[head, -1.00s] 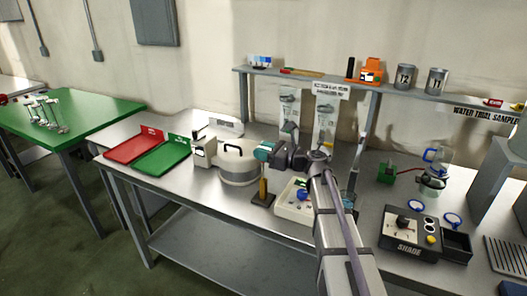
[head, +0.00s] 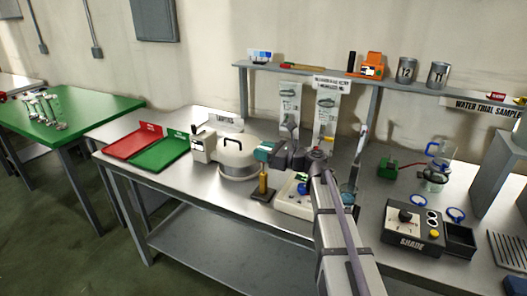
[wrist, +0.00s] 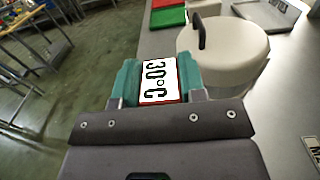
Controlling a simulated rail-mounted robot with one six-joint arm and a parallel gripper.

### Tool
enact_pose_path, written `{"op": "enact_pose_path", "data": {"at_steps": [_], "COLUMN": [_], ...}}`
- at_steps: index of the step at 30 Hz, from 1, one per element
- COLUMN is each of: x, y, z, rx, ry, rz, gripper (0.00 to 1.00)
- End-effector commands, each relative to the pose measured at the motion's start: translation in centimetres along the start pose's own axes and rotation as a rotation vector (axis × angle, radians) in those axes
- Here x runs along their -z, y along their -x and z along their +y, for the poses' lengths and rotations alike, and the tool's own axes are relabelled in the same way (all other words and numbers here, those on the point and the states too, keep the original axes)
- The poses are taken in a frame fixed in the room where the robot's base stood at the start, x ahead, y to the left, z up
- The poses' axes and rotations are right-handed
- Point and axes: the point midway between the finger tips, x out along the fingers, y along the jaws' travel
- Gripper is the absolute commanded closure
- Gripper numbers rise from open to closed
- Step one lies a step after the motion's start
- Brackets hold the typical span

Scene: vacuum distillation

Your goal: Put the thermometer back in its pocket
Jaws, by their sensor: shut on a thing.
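My gripper (head: 264,152) has teal fingers and hangs above the steel bench in the head view. In the wrist view its fingers (wrist: 158,80) are shut on a small white plate reading "30°C" with a red lower edge, which I take for the thermometer (wrist: 158,78). In the head view the fingers hide most of it. Below the gripper stands a yellow upright post on a dark base (head: 263,184); I cannot tell whether it touches the held thing. Two clear pouches, a left one (head: 290,100) and a right one (head: 327,104), hang below the shelf behind. I cannot tell which thing is the thermometer's pocket.
A round white pot with a black handle (head: 237,158) and a white boxy device (head: 203,144) stand left of the gripper. Red (head: 132,143) and green (head: 162,154) trays lie further left. A black control box (head: 412,228) stands at right. The bench's front-left is clear.

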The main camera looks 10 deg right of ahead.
Motion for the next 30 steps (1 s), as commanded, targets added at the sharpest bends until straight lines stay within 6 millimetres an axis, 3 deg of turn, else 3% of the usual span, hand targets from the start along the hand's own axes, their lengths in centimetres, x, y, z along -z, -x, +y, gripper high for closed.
{"op": "enact_pose_path", "data": {"at_steps": [17,18,27,30], "x": [1.6,1.6,1.5,1.5], "y": [0.0,0.0,0.0,0.0], "z": [0.0,0.0,0.0,0.0], "rx": [0.0,0.0,0.0,0.0], "ry": [0.0,0.0,0.0,0.0], "rz": [0.0,0.0,0.0,0.0], "gripper": [0.85,0.61,0.33,0.32]}}
